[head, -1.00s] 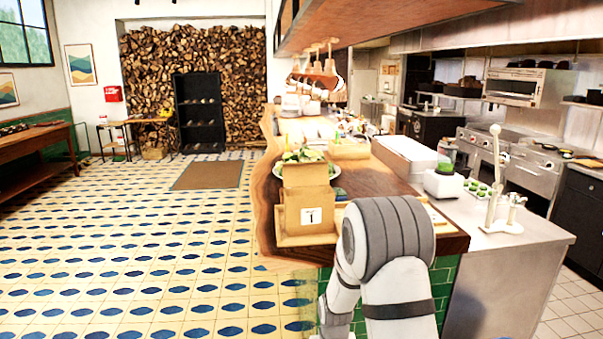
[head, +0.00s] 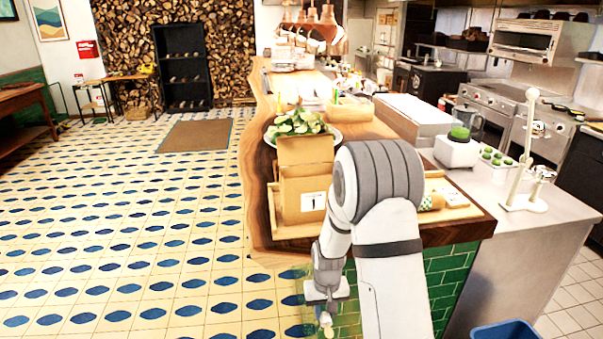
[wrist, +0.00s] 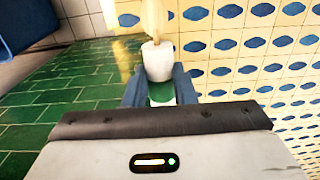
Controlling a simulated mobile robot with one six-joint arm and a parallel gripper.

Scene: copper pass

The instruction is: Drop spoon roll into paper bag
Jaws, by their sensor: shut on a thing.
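The spoon roll is a white cylinder (wrist: 158,62) with a green band and a pale tan stick-like end. My gripper (wrist: 159,88) is shut around its green band in the wrist view. In the head view my gripper (head: 326,308) hangs below the counter top, left of the green tiled front, with the roll's small pale end (head: 326,321) showing beneath. The brown paper bag (head: 303,180) stands upright on a wooden tray (head: 465,211) at the counter's near end, above and behind my gripper. My arm hides part of the tray; the bag's inside is not visible.
A plate of greens (head: 298,122) sits behind the bag. A brown roll-shaped item with a green patterned end (head: 432,201) lies on the tray. A blender (head: 458,145) stands to the right. A blue bin (head: 505,331) is on the floor. Tiled floor at left is clear.

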